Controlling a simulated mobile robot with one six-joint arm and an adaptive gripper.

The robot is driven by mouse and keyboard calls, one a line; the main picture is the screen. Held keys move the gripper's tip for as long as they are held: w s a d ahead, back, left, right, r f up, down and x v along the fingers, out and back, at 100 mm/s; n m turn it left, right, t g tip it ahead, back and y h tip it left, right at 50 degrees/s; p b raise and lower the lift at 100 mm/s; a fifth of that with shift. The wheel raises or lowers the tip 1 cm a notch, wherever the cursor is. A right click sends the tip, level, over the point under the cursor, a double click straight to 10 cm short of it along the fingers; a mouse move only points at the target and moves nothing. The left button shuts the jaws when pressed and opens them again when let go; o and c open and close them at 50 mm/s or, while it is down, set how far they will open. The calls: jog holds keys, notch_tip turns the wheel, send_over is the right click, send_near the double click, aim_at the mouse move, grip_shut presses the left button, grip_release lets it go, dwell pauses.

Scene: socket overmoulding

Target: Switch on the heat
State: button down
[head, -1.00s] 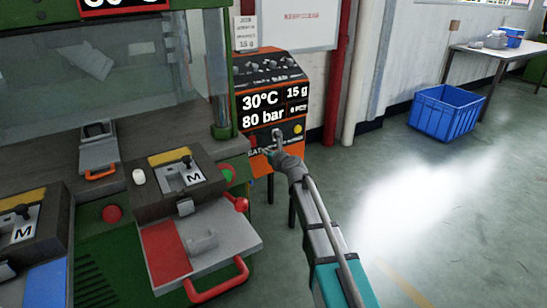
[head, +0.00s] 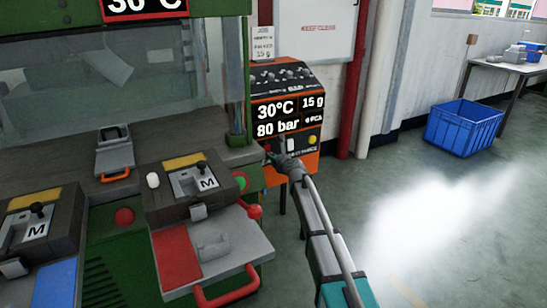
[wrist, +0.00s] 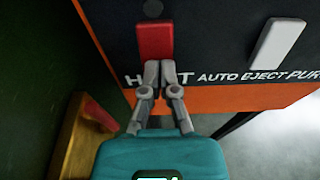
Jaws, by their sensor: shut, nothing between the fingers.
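The control box (head: 258,99) has an orange and black front that reads 30°C, 80 bar and 15 g. In the wrist view, a red rocker switch (wrist: 155,42) sits on its black panel above a label partly hidden by my fingers; "H" and "T" show. My gripper (wrist: 158,66) is shut and empty. Its fingertips are at the lower end of the red switch, over the label; I cannot tell whether they touch it. In the head view my gripper (head: 273,158) is at the panel's lower left.
The green press (head: 95,225) stands close on the left, with a red-handled tray (head: 180,258). A blue crate (head: 463,128) is on the floor at right. The floor between is open.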

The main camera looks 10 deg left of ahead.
jog(key=shift+w+a+f, duration=0.1)
jog(key=shift+w+a, duration=0.05)
jog(key=shift+w, duration=0.05)
dwell(0.3)
jog(key=s+d+f+b, duration=0.2)
jog(key=s+d+b, duration=0.1)
jog(key=s+d, duration=0.5)
jog(key=s, duration=0.3)
jog(key=shift+s+f, duration=0.25)
jog(key=shift+f, duration=0.1)
